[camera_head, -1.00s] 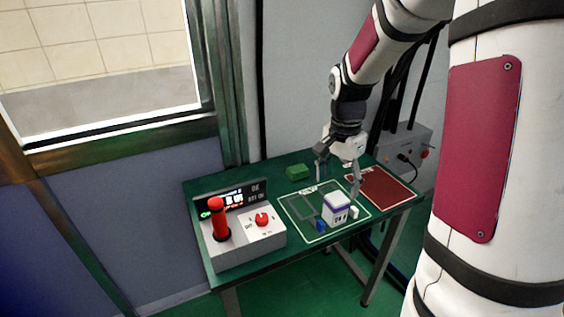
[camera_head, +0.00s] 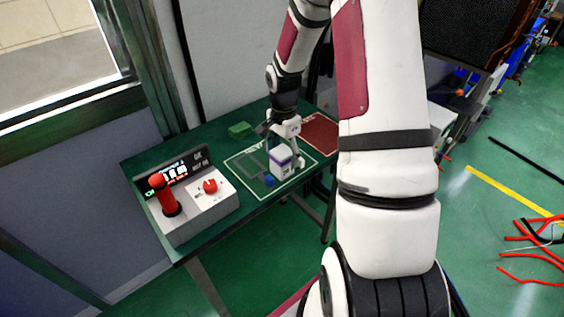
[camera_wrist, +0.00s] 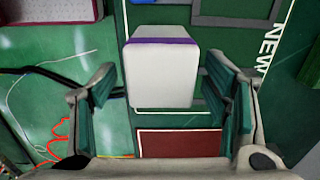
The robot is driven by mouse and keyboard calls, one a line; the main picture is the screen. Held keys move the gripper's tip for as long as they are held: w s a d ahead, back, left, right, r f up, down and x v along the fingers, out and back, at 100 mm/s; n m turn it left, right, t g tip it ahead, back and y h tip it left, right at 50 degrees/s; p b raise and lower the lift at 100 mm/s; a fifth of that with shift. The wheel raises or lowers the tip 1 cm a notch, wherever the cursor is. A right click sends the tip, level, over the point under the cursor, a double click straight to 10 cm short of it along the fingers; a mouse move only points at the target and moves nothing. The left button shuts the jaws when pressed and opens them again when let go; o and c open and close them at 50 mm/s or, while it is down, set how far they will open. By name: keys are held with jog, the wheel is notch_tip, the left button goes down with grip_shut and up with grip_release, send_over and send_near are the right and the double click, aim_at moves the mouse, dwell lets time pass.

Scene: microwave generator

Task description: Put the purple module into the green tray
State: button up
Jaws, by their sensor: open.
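The purple module is a white box with a purple band (camera_head: 281,166), standing upright on a green area with a white outline (camera_head: 238,166), which may be the green tray. In the wrist view the module (camera_wrist: 160,75) shows between the two fingers of my gripper (camera_wrist: 160,88). There are gaps on both sides, so the fingers do not seem to touch it. My gripper (camera_head: 284,145) is open just above and around the module in the head view. The word NEW shows on the green area in the wrist view.
A red mat (camera_head: 320,132) lies behind and right of the module. A green block (camera_head: 239,130) sits behind left. A control box (camera_head: 205,205) with a red handle (camera_head: 163,196) stands front left. A small blue object (camera_head: 270,181) is beside the module.

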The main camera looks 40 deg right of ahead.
jog(key=f, duration=0.5)
jog(key=shift+a, duration=0.25)
jog(key=c, duration=1.6)
jog(key=shift+o, duration=0.2)
